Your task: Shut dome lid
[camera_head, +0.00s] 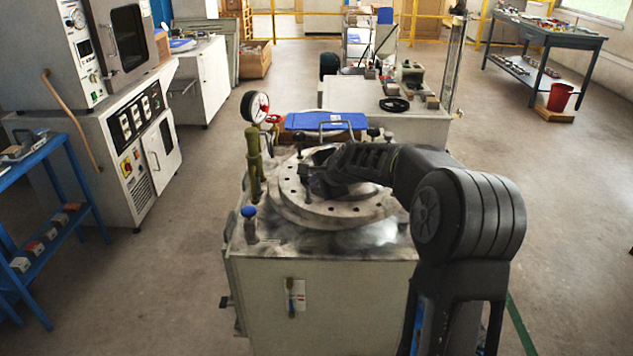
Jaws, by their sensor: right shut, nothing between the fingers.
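A round grey metal lid (290,207) with a ring of bolt holes lies on top of the steel cabinet (330,300) in front of me. It looks level, but my right arm covers much of its middle and right side, so I cannot tell whether it is fully seated. My right gripper (312,178) is over the lid's upper middle, shut with nothing between its fingers. I cannot tell if it touches the lid. My left gripper is not in view.
A pressure gauge (255,107) and an olive-brass post (254,165) rise at the lid's left. A blue case (326,121) lies behind it. A blue-capped fitting (249,223) stands at the front left. Open floor (560,220) lies to the right.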

